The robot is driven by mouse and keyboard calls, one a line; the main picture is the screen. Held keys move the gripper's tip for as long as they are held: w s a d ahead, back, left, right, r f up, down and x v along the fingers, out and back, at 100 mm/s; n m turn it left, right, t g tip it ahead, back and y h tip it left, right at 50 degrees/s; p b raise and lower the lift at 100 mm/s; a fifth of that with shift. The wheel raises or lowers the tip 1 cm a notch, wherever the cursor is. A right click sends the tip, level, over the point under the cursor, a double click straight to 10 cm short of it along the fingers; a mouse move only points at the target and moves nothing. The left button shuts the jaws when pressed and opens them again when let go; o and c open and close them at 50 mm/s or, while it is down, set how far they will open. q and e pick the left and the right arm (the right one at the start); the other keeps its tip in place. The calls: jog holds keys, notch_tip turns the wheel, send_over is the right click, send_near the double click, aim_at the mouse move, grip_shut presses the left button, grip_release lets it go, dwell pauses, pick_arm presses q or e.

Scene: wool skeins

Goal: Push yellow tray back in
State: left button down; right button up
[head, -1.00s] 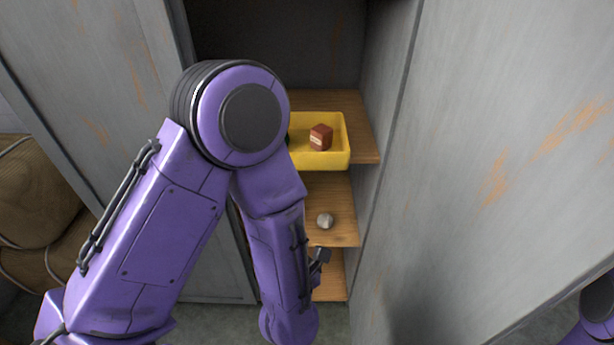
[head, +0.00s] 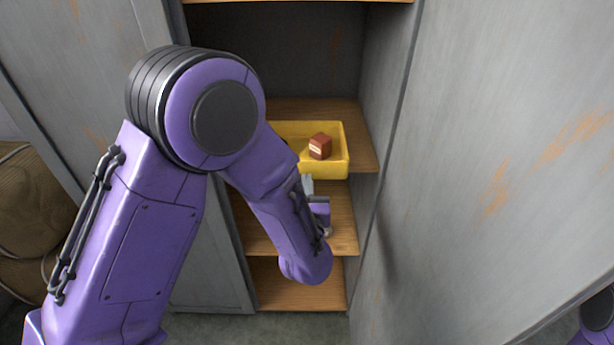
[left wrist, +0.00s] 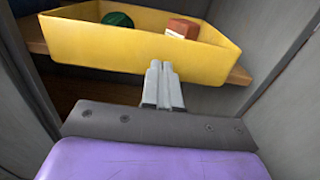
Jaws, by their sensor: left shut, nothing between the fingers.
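In the left wrist view the yellow tray (left wrist: 130,50) also holds a dark green round thing (left wrist: 118,20), beside the block (left wrist: 182,29). My left gripper (head: 307,180) is just in front of the tray's front wall, shut and empty. In the left wrist view its fingertips (left wrist: 158,68) overlap the wall's lower edge; I cannot tell whether they touch. My arm hides the tray's left part in the head view.
The cabinet's grey side wall (head: 388,110) and a large grey panel (head: 500,150) stand close on the right. A brown sack (head: 30,205) lies at far left.

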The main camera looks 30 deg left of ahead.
aim_at(306, 159)
pick_arm(q)
jog(key=shift+w+a, duration=0.3)
jog(key=shift+w, duration=0.35)
jog(key=b+x, duration=0.1)
jog(key=x, duration=0.2)
jog(key=b+x, duration=0.2)
jog(key=x, duration=0.2)
jog(key=b+x, duration=0.2)
jog(key=x, duration=0.1)
jog(key=shift+w+a+f, duration=0.15)
jog(key=shift+a+f, duration=0.05)
jog(key=shift+f, duration=0.1)
jog(key=shift+w+a+r, duration=0.15)
jog(key=shift+w+r, duration=0.1)
jog(key=shift+w, duration=0.15)
jog(key=shift+s, duration=0.1)
